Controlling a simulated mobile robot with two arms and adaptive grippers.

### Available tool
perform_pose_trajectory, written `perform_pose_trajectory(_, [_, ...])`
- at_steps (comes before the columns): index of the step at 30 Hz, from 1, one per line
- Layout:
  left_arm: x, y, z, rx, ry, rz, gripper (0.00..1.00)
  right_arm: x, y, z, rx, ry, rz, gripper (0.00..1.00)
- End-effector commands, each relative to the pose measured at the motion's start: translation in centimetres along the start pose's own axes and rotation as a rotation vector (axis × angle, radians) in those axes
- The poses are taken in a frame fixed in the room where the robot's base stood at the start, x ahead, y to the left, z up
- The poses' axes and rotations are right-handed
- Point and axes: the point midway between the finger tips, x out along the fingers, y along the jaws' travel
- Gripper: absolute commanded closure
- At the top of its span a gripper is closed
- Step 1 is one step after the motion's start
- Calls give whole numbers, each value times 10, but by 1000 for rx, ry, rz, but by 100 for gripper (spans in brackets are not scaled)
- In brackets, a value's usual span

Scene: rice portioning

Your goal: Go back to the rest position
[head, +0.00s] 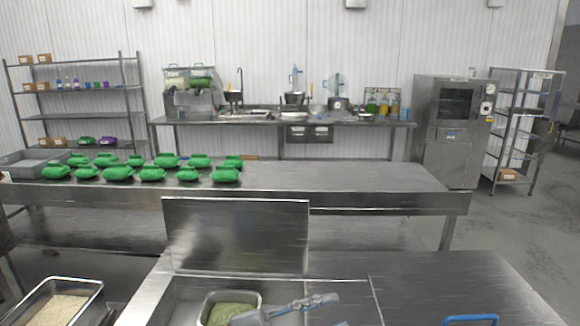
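Neither of my grippers shows in the head view. A metal pan with pale green contents (232,311) sits in the steel counter at the bottom centre. A grey-blue utensil (285,308) lies across the pan's right side; its lower end is cut off by the frame. A steel tray (92,292) with pale, grain-like contents stands at the bottom left. Several green rounded bundles (118,173) lie in two rows on the left part of the long steel table (340,176).
An upright steel panel (237,235) rises behind the pan. The near counter's right side (450,280) is mostly clear, with a blue piece (471,320) at the bottom edge. The long table's right half is bare. Shelves (80,115) and an oven (452,125) stand behind.

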Motion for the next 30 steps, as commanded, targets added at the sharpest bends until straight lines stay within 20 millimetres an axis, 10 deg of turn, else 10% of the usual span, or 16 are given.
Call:
perform_pose_trajectory(5, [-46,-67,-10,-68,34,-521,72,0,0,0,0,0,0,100])
perform_pose_trajectory(12, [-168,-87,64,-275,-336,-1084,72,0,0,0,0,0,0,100])
perform_pose_trajectory(21, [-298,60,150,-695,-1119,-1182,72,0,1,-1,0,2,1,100])
perform_pose_trajectory(30, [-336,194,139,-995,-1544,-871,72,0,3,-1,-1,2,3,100])
